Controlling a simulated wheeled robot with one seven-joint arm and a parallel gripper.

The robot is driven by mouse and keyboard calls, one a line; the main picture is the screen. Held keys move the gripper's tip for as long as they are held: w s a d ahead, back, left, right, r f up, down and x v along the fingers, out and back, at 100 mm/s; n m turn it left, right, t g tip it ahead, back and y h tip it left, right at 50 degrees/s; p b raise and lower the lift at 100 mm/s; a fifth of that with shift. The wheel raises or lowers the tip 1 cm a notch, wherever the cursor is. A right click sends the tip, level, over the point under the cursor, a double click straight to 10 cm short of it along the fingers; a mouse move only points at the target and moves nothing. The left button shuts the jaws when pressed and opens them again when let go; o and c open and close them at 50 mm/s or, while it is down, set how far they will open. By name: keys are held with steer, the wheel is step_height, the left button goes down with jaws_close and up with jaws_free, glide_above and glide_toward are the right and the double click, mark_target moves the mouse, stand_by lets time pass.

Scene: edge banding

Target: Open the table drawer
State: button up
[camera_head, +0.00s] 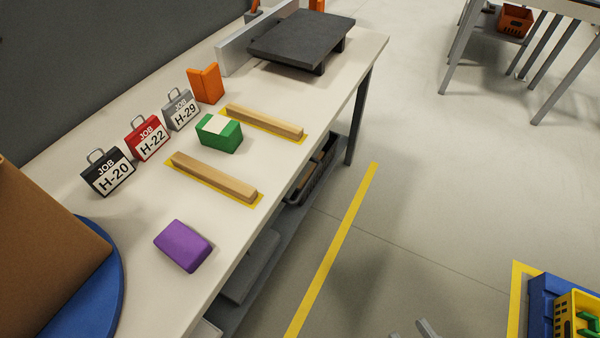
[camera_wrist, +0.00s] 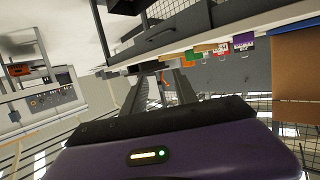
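The table (camera_head: 225,235) is a long pale workbench running from bottom left to the top of the head view. Its edge also shows upside down in the wrist view (camera_wrist: 203,44). A small pale piece (camera_head: 207,328) shows under the near table edge at the bottom; I cannot tell whether it is the drawer front. My gripper (camera_head: 410,329) shows only as two grey fingertips at the bottom edge, out over the floor, apart from the table. In the wrist view its two dark fingers (camera_wrist: 164,78) stand apart with nothing held between them.
On the table are a purple block (camera_head: 183,246), a green block (camera_head: 219,133), wooden strips (camera_head: 214,178), job tags (camera_head: 147,138) and a dark raised plate (camera_head: 302,38). A black basket (camera_head: 314,172) sits below. A blue-yellow bin (camera_head: 575,312) stands at right. The floor between is clear.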

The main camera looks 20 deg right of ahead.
steer(key=m+y+p, duration=0.2)
steer(key=m+y, duration=0.3)
steer(key=m, duration=0.9)
glide_toward(309, 180)
steer(key=w+f, duration=0.1)
steer(key=w, duration=0.1)
steer(key=shift+a+x, duration=0.1)
steer(key=shift+x, duration=1.95)
steer(key=shift+a+x, duration=0.15)
steer(key=shift+x, duration=1.9)
jaws_close()
steer(key=shift+s+f, duration=0.1)
